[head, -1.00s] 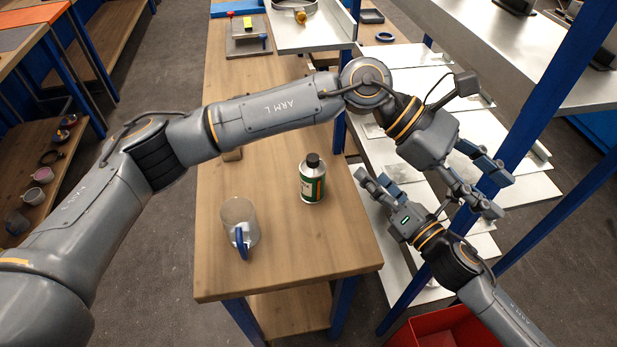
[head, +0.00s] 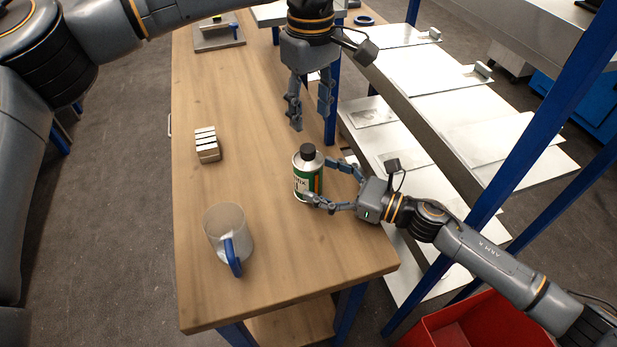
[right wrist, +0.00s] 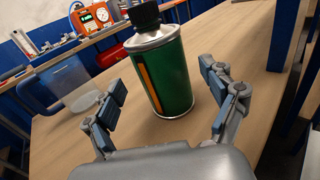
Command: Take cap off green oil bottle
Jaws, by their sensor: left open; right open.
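The green oil bottle (head: 309,178) stands upright on the wooden table, with a silver shoulder and a black cap (head: 307,152) on top. In the right wrist view the bottle (right wrist: 161,75) stands ahead, with its cap (right wrist: 144,15) partly cut off by the top edge. My right gripper (head: 322,182) is open and low at the bottle's right side, its fingers reaching toward either side of it. I cannot tell whether they touch it. My left gripper (head: 312,112) is open and empty, pointing down beyond and above the bottle.
A clear jug (head: 225,226) with a blue handle stands at the table's front left. A striped block (head: 207,145) lies farther back on the wooden table (head: 290,265). A blue post (head: 540,120) and metal shelving are on the right. A red bin (head: 480,325) is below.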

